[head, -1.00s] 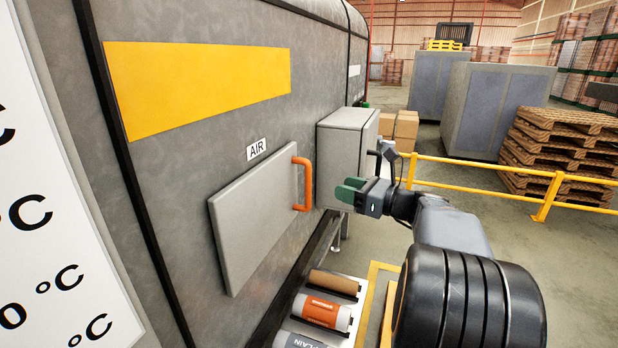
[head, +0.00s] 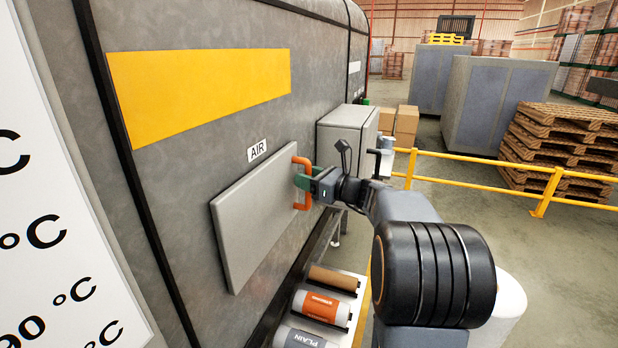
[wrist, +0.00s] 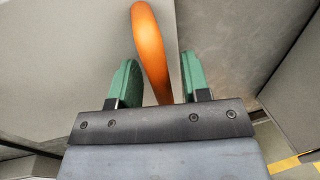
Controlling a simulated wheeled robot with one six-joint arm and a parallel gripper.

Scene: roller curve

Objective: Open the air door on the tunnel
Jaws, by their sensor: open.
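The air door (head: 257,215) is a grey panel on the tunnel's side, below a small AIR label (head: 258,150). It looks shut against the tunnel wall (head: 180,180). An orange bar handle (head: 303,163) stands upright at the door's right edge. My gripper (head: 303,182) is at the handle, its green fingers open. In the wrist view the handle (wrist: 150,50) passes between the two fingers, which stand apart on either side of it. A gap shows between each finger and the bar. In the head view my gripper hides the handle's middle.
A grey cabinet (head: 346,140) stands on the tunnel side just beyond the handle. Below the door is a rack with several rolls (head: 318,305). A yellow rail (head: 480,171) and stacked pallets (head: 555,145) are to the right, with open floor between.

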